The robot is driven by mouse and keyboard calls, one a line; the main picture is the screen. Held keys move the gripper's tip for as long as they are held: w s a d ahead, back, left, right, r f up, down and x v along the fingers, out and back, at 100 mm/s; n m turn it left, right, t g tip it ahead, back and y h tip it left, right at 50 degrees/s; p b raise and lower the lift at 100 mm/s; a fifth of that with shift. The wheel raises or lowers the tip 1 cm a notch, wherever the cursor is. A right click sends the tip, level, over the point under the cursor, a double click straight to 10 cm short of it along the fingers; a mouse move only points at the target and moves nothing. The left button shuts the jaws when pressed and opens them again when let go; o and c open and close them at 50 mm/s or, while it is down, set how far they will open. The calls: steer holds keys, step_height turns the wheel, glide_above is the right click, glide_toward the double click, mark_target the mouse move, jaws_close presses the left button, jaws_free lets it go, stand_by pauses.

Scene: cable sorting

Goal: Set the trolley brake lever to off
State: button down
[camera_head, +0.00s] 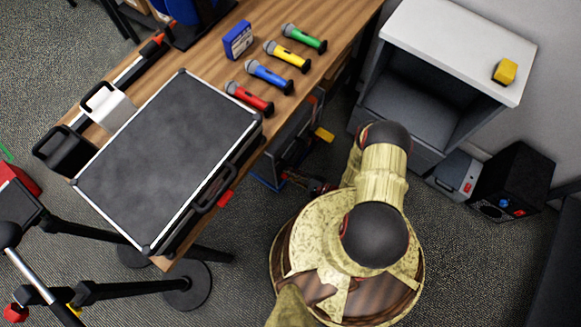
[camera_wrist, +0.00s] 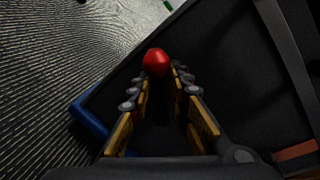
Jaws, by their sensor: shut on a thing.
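The brake lever shows in the wrist view as a round red knob (camera_wrist: 156,61) at the fingertips. My gripper (camera_wrist: 160,75) is closed around it, with a finger on each side; the lever's shaft is dark and mostly hidden between the fingers. In the head view my gripper (camera_head: 291,177) is low beside the table, at the dark trolley (camera_head: 286,143) with blue edging, and the knob cannot be made out there. Which setting the lever is at cannot be told. The trolley's blue edge (camera_wrist: 90,118) and dark surface show in the wrist view.
A wooden table (camera_head: 222,48) stands above the trolley, bearing a black case (camera_head: 165,150) and several coloured microphones. A yellow part (camera_head: 324,134) sticks out near the trolley. A grey cabinet (camera_head: 455,45) and a black speaker (camera_head: 513,180) stand at right. Carpet is open behind my arm.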

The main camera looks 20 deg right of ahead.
steer(key=shift+s+a+f+n, duration=0.25)
steer(key=shift+f+n, duration=0.15)
steer(key=shift+n, duration=0.3)
steer(key=shift+s+a+f, duration=0.1)
steer(key=c, duration=2)
jaws_free()
steer(key=o, duration=0.5)
steer(key=shift+r, duration=5.05)
